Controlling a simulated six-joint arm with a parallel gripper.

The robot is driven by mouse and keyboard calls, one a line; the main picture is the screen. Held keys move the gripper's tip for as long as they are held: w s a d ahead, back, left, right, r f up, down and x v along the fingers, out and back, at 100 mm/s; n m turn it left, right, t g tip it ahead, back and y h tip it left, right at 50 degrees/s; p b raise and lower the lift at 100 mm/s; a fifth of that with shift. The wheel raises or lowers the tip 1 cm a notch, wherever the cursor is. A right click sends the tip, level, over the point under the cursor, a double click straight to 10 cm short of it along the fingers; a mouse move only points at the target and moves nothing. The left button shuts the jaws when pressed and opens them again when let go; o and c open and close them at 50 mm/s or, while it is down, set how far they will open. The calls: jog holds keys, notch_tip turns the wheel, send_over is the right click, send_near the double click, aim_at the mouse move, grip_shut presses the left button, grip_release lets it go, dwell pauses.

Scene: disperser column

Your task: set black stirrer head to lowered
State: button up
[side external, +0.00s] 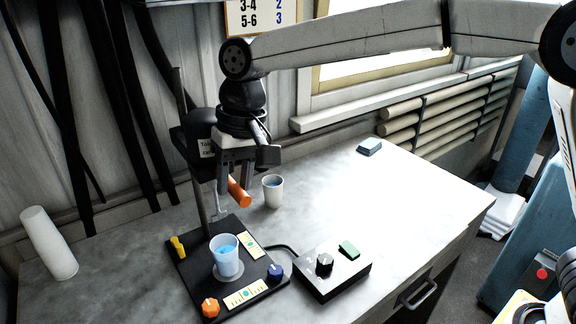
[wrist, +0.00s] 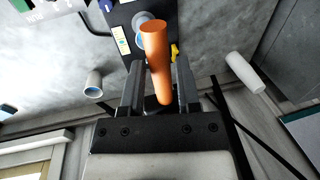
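The black stirrer head (side external: 196,125) is on an upright metal column (side external: 198,190), well above the beaker. Its lower part and my gripper overlap in the side view. An orange handle (side external: 239,192) slants down to the right near it. My gripper (side external: 236,184) points down with its fingertips at this handle. In the wrist view the orange handle (wrist: 156,55) lies between the two fingers (wrist: 160,75); whether both fingers touch it is unclear. A beaker of blue liquid (side external: 226,258) stands on the black base plate (side external: 190,268) below.
The base plate carries an orange knob (side external: 210,307), a blue knob (side external: 275,273) and a yellow part (side external: 178,247). A control box (side external: 333,280) sits to its right. A white cup (side external: 272,190) stands behind, and a white cylinder (side external: 48,243) at left. The right tabletop is mostly clear.

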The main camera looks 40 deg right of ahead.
grip_shut()
dwell(1.2)
